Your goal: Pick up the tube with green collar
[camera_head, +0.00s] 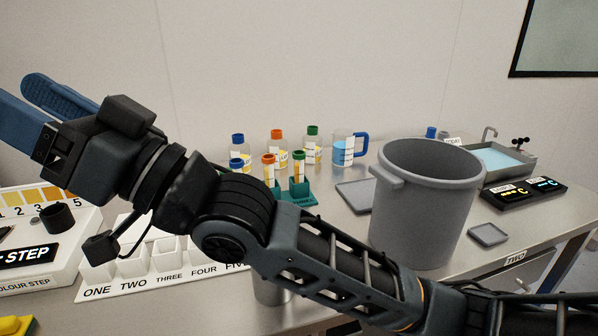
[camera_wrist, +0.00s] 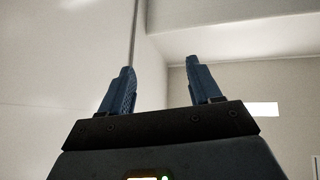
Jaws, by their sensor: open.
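The tube with the green collar (camera_head: 299,167) stands upright in a green rack (camera_head: 303,193) at the back of the bench in the head view. A tube with an orange collar (camera_head: 268,168) stands just left of it. A blue-topped tube or bottle (camera_head: 236,164) is further left, partly hidden by my arm, which also covers part of the rack. My gripper (camera_head: 22,96) is raised at the far left of the head view, well away from the tubes. In the wrist view my gripper (camera_wrist: 163,84) is open, with nothing between its two blue fingers. No tube shows there.
Capped bottles (camera_head: 277,148) and a blue-handled jug (camera_head: 345,150) stand behind the rack. A large grey bin (camera_head: 425,210) stands to the right. Numbered white compartments (camera_head: 150,283) lie below my arm. A sink (camera_head: 515,172) is at the far right.

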